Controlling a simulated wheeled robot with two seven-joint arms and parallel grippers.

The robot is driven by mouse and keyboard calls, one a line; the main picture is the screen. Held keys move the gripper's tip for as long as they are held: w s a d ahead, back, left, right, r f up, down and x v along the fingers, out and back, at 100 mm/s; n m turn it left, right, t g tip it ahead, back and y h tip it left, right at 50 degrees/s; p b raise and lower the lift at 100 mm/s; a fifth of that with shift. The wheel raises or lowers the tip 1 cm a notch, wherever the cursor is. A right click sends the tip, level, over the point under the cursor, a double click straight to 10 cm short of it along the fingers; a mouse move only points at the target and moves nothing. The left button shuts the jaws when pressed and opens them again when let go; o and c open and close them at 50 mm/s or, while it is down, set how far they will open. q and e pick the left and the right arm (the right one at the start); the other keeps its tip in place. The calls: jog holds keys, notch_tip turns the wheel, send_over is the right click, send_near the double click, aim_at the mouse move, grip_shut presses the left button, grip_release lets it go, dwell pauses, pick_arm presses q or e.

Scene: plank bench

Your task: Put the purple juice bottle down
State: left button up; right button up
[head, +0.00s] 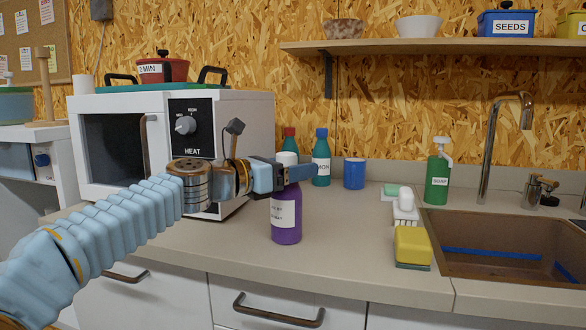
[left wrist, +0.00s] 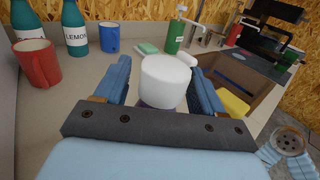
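The purple juice bottle (head: 286,232) stands upright over the counter near its front edge, with a white cap and a pale label. Its base looks level with the counter top, but I cannot tell for certain that it touches. My left gripper (head: 290,175) is around the bottle's upper part, one finger on each side, and appears shut on it. The left wrist view shows the white cap (left wrist: 165,80) between the blue fingers; most of the body is hidden below it.
A red mug (left wrist: 38,64) also shows. Right are a brush (head: 404,208), yellow sponge (head: 412,246), soap bottle (head: 436,180) and sink (head: 500,222). The oven (head: 240,120) is left.

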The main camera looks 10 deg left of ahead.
pick_arm(q)
jog(key=shift+r, duration=0.15)
jog(key=b+v, duration=0.1)
jog(key=v, duration=1.1)
jog(key=shift+b, duration=0.35)
